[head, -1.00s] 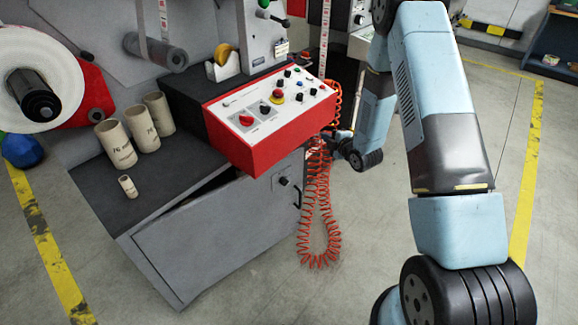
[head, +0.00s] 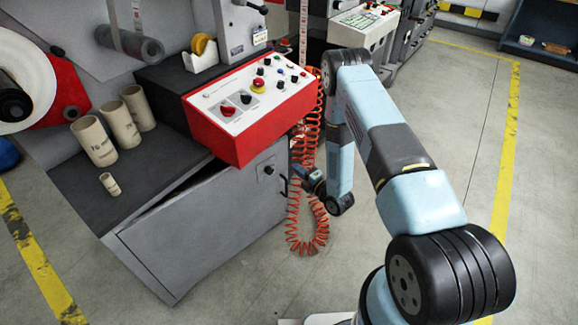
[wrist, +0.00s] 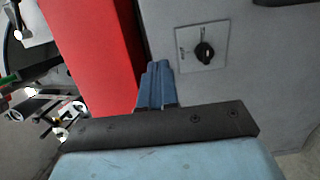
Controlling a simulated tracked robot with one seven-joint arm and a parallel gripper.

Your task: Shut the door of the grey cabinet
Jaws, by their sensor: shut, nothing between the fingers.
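The grey cabinet (head: 75,187) stands at the left under a dark worktop. Its door (head: 205,235) is ajar, with a dark wedge-shaped gap along its top edge. In the wrist view the knob (wrist: 204,53) is on a square plate on the grey door face (wrist: 240,85). My gripper (wrist: 158,68) is shut and empty, its blue fingers in front of the door, left of the knob. In the head view it is small and partly hidden beside the door's right edge.
A red control box (head: 240,150) overhangs the door top; its red side (wrist: 85,45) is close left of my fingers. An orange coiled hose (head: 307,235) hangs beside the handle, near my arm. Cardboard tubes (head: 93,142) stand on the worktop. Floor before the door is clear.

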